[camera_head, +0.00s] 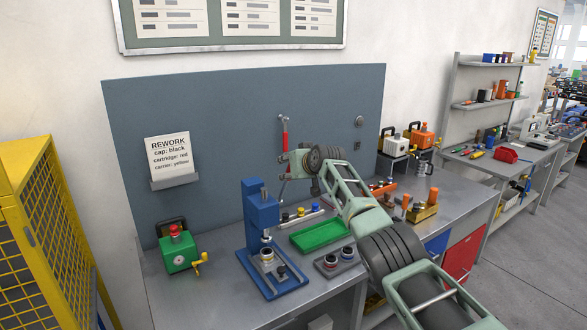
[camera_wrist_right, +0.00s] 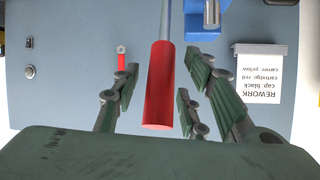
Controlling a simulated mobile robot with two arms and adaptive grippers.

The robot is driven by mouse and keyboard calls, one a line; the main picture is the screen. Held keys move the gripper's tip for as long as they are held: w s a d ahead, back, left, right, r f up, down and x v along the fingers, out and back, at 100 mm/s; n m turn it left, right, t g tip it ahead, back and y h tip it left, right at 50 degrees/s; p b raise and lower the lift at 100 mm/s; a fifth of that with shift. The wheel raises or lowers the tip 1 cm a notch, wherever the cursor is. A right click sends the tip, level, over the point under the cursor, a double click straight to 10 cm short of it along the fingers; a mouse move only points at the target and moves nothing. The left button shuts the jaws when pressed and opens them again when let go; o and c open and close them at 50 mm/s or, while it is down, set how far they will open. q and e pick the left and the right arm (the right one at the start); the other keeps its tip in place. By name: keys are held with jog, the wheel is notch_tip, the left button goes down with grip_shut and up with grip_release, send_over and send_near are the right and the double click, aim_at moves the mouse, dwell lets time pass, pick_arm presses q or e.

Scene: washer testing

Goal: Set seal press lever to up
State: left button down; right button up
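The blue seal press (camera_head: 262,212) stands on the grey bench. Its lever has a red grip (camera_wrist_right: 160,88) on a grey rod, which runs to the blue press at the top edge of the wrist view (camera_wrist_right: 202,14). In the head view the rod (camera_head: 284,187) slants up from the press to my right gripper (camera_head: 284,163); the grip is largely hidden there. In the wrist view my right gripper (camera_wrist_right: 163,72) is open, its fingers on either side of the red grip with gaps visible. My left gripper is not in view.
A green box with a yellow crank (camera_head: 180,252) stands left of the press. A green tray (camera_head: 318,234) and a grey fixture (camera_head: 337,262) lie to its right. A red-handled tool (camera_wrist_right: 121,62) hangs on the back panel. A yellow cage (camera_head: 40,220) stands at the left.

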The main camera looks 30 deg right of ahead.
jog(key=shift+v, duration=0.85)
jog(key=v, duration=1)
jog(key=shift+s, duration=0.1)
